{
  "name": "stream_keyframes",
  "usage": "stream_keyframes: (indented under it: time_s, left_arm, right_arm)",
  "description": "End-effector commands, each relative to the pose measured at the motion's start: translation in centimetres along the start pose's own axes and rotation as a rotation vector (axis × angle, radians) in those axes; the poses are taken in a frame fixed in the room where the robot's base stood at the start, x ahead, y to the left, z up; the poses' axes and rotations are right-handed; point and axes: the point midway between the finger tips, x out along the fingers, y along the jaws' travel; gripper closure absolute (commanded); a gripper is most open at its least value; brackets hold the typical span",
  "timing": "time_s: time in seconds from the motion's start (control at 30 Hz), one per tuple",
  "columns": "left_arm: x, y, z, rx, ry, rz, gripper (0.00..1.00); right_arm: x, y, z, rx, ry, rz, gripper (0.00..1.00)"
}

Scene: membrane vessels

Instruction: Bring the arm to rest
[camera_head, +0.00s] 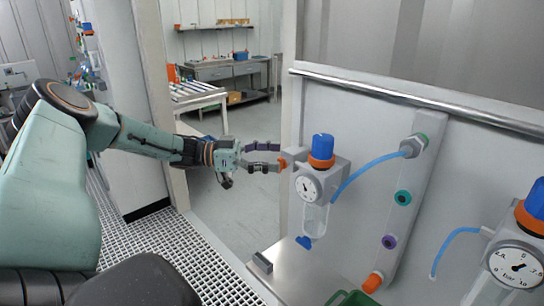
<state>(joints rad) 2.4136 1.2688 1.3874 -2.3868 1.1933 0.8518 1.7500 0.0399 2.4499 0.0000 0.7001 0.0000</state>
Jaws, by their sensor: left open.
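My left arm (150,140) comes in from the left and reaches out toward the wall panel. My left gripper (280,157) is open, with its two fingers apart, pointing right. That unit has a blue cap (323,146), an orange collar, a round gauge (308,188) and a clear bowl (314,219). My right gripper is not in view.
A second vessel unit with a gauge (517,264) stands at the lower right. Blue hoses run to the panel (360,220). A metal rail (400,92) crosses above. A green bin (350,298) shows at the bottom. Open floor (235,205) lies behind the gripper.

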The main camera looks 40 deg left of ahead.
Motion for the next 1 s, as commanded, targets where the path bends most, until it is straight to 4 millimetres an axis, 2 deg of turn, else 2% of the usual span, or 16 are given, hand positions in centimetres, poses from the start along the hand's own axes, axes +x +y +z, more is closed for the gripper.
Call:
stream_keyframes:
  time_s: [0.63, 0.77, 1.0]
  left_arm:
    - [0.2, 0.0, 0.0, 0.000, 0.000, 0.001, 0.17]
    - [1.2, 0.0, 0.0, -0.001, -0.002, 0.003, 0.17]
    - [4.3, 0.1, 0.0, 0.000, -0.003, 0.005, 0.17]
  right_arm:
    - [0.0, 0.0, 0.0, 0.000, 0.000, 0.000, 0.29]
    - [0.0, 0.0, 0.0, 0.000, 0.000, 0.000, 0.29]
    - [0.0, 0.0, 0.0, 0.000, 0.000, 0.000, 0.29]
